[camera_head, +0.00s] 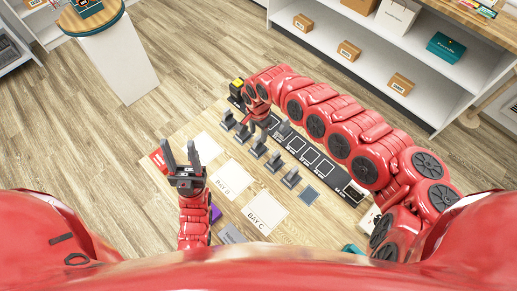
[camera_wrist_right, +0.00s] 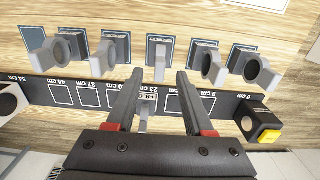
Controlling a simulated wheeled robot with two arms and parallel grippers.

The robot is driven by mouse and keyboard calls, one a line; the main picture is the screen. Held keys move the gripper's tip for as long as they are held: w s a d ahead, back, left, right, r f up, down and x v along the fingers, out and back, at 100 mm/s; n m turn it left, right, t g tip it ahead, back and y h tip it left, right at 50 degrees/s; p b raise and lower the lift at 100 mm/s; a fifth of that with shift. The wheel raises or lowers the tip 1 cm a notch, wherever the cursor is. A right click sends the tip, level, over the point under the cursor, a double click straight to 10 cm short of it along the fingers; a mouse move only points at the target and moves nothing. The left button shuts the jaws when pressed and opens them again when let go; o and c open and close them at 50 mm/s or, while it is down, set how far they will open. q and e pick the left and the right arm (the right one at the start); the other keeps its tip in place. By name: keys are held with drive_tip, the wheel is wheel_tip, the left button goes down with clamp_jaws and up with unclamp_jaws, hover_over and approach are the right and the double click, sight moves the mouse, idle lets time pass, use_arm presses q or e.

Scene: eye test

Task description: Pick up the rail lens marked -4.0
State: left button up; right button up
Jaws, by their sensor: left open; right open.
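Several grey rail lenses stand in a row on blue squares, as with the middle lens (camera_wrist_right: 157,60) in the right wrist view and the front one (camera_head: 291,178) in the head view. I cannot read their markings, so I cannot tell which is -4.0. My right gripper (camera_wrist_right: 159,75) is open, its fingertips apart near the middle lens, nothing held; in the head view it hangs by the rail (camera_head: 262,122). A small grey piece (camera_wrist_right: 144,122) shows between its fingers, on the dark rail strip (camera_wrist_right: 92,95). My left gripper (camera_head: 180,158) is open and empty, left of the bay cards.
One blue square (camera_head: 309,195) is bare. White bay cards (camera_head: 267,213) lie on the wooden table. A black block with a yellow part (camera_head: 237,88) stands at the strip's 0 cm end. A white shelf (camera_head: 375,62) with boxes and a pedestal (camera_head: 118,65) stand beyond the table.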

sight(258, 137)
wheel_tip(258, 137, down, 2)
drive_tip(key=shift+f+p, duration=0.55)
drive_tip(key=shift+p, duration=0.05)
wheel_tip(258, 137, down, 3)
drive_tip(key=shift+s+a+f, duration=0.1)
drive_tip(key=shift+f, duration=0.5)
clamp_jaws()
